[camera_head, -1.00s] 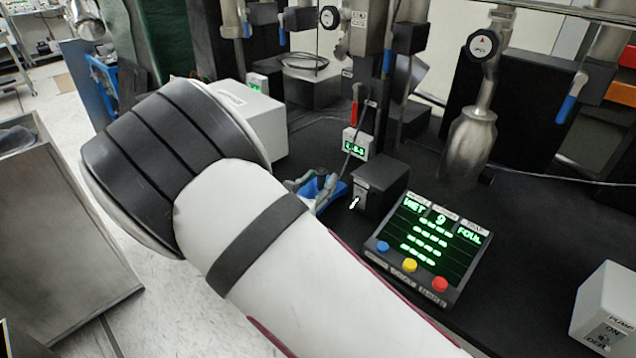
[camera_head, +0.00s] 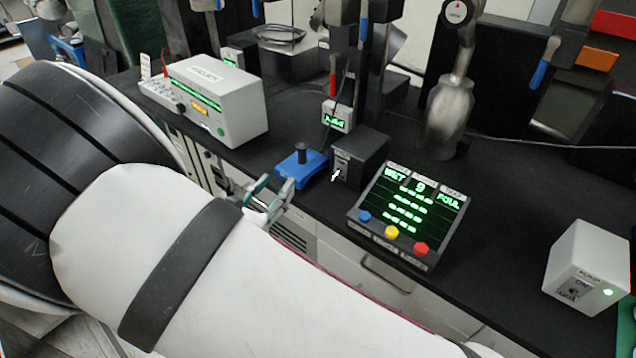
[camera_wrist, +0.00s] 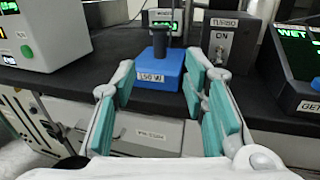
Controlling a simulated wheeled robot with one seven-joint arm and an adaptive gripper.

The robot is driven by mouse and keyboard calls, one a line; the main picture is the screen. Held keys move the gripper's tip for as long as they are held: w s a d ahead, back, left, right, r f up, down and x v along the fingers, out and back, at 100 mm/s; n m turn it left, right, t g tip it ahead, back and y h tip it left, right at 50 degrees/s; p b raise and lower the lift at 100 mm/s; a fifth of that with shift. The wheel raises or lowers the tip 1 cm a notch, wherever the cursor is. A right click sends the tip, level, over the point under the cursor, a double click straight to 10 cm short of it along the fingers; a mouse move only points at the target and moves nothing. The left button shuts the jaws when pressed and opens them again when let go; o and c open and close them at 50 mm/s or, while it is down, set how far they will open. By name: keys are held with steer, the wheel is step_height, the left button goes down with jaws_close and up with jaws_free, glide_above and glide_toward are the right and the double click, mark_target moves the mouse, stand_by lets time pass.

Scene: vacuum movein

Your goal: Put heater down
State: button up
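The heater, a small blue block (camera_head: 312,172) with a black upright post, sits upright on the black bench near its front edge, just left of the black TURBO box (camera_head: 372,158). In the wrist view the blue block (camera_wrist: 160,77) stands beyond my fingertips and carries a white label that seems to read 150 W. My gripper (camera_head: 272,196) is open, its teal fingers spread and nothing between them. It is in front of the heater and appears apart from it. In the wrist view my gripper (camera_wrist: 160,90) points toward the heater.
A white instrument box (camera_head: 240,100) stands on the bench to the left. A display panel with coloured buttons (camera_head: 405,215) lies right of the TURBO box, and a white pump box (camera_head: 588,268) is far right. Drawers (camera_head: 385,275) are below the bench edge.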

steer(key=s+d+r+m+g+h, duration=0.1)
steer(key=s+d+r+m+g, duration=0.1)
steer(key=d+r+m+g, duration=0.45)
steer(key=s+d+r+m+g+h, duration=0.15)
steer(key=d+m, duration=0.25)
steer(key=d, duration=0.6)
steer(key=s+d+r+m+g+h, duration=0.25)
steer(key=d+m+g, duration=0.25)
steer(key=d, duration=0.3)
steer(key=s+d+r+m+g+y, duration=0.3)
steer(key=s+d+m+y, duration=0.3)
steer(key=s, duration=0.4)
steer(key=s+a+r+m+t+y, duration=0.1)
steer(key=s+r+m+t+y, duration=0.1)
steer(key=s+m+y, duration=0.4)
steer(key=shift+s+r+m, duration=0.55)
steer(key=shift+s+m, duration=1.3)
steer(key=shift+s, duration=0.7)
steer(key=shift+a, duration=0.1)
